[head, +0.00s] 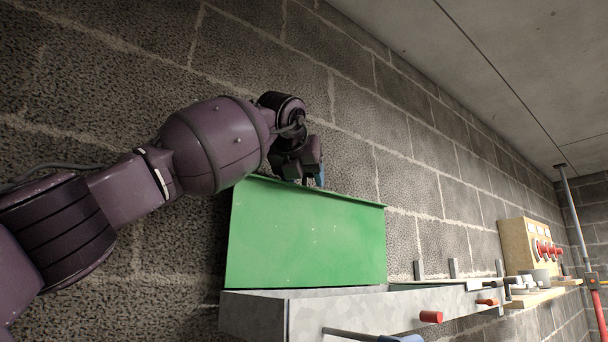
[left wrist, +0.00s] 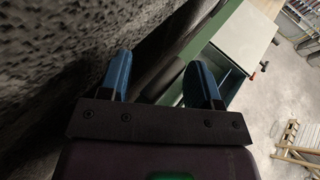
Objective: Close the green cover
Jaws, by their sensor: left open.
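The green cover (head: 305,235) stands raised, almost upright, at the back of a grey metal box (head: 255,312) by the wall. My left gripper (head: 318,177) is at the cover's top edge, on its wall side; whether it touches the cover is unclear. In the left wrist view its two blue fingers (left wrist: 160,78) are spread apart, with a dark rod-like shape between and beyond them. A green strip, likely the cover (left wrist: 208,32), runs past the right finger there. My right gripper is not in view.
A block wall (head: 420,185) rises close behind the cover. A blue-handled tool (head: 400,339) and a red knob (head: 430,316) are at the box's front. A wooden panel with red handles (head: 528,246) and a pole (head: 570,215) are farther right.

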